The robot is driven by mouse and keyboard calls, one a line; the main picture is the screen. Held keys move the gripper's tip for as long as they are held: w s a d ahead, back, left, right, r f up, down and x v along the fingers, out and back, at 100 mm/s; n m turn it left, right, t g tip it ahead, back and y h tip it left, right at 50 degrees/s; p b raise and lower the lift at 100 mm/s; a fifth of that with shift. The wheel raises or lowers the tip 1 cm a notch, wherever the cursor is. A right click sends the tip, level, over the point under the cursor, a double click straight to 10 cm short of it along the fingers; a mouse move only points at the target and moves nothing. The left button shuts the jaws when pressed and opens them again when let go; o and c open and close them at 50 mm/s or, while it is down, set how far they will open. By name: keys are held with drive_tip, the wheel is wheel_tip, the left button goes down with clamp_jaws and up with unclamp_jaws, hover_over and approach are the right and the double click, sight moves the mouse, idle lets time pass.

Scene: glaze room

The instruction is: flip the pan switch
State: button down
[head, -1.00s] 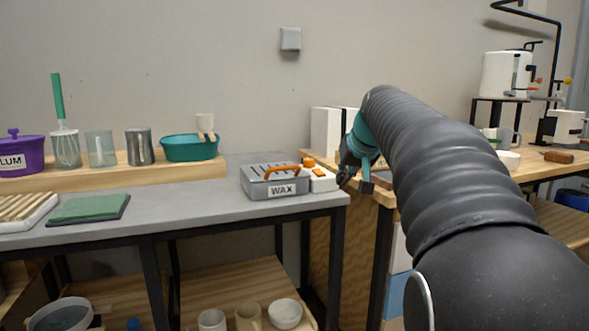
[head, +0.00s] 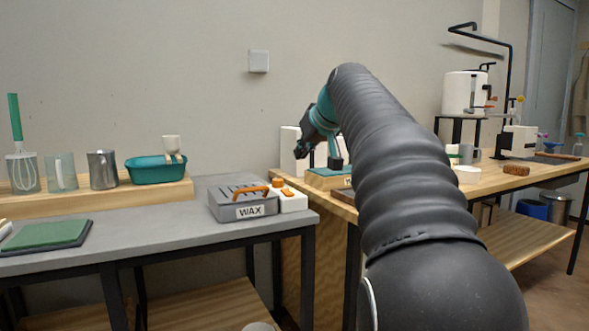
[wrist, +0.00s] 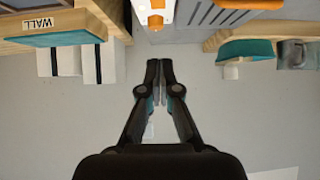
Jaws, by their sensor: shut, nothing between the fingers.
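The grey wax pan (head: 240,207), labelled WAX, sits on the grey table's right end with an orange handle across its top. Its white control box (head: 292,201) is on its right side, with an orange knob and a small orange switch (head: 287,192). The box also shows at the top of the wrist view (wrist: 143,10), with orange parts; the frame cuts it off. My gripper (head: 299,152) is above and a little right of the box, apart from it. In the wrist view, its fingers (wrist: 160,63) are together and empty. Which way the switch is set cannot be told.
A wooden bench (head: 460,190) stands to the right, with white boxes (head: 290,150) near my gripper. A teal basin (head: 155,170) and a metal pitcher (head: 102,170) stand on a riser behind the table. A wall plate (head: 258,61) is above.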

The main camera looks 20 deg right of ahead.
hover_over(285, 190)
drive_tip(key=s, duration=0.3)
wheel_tip(285, 190, down, 6)
drive_tip(key=shift+w+r+b, duration=0.15)
drive_tip(key=shift+r+b, duration=0.05)
drive_tip(key=shift+b, duration=0.15)
drive_tip(key=shift+w+f+b, duration=0.2)
drive_tip(key=shift+f+b, duration=0.15)
drive_tip(key=shift+f, duration=0.65)
drive_tip(key=shift+w+f+b, duration=0.15)
drive_tip(key=shift+f+b, duration=0.15)
drive_tip(key=shift+f, duration=0.7)
drive_tip(key=shift+r+p, duration=0.15)
drive_tip(key=shift+p, duration=0.45)
drive_tip(key=g+p, duration=0.1)
drive_tip(key=p, duration=0.2)
drive_tip(key=shift+w, duration=0.2)
drive_tip(key=shift+f+b, duration=0.5)
drive_tip(key=shift+b, duration=0.15)
drive_tip(key=shift+w+r+p, duration=0.2)
drive_tip(key=shift+w+p, duration=0.55)
drive_tip(key=shift+p, duration=0.05)
drive_tip(key=shift+r, duration=0.15)
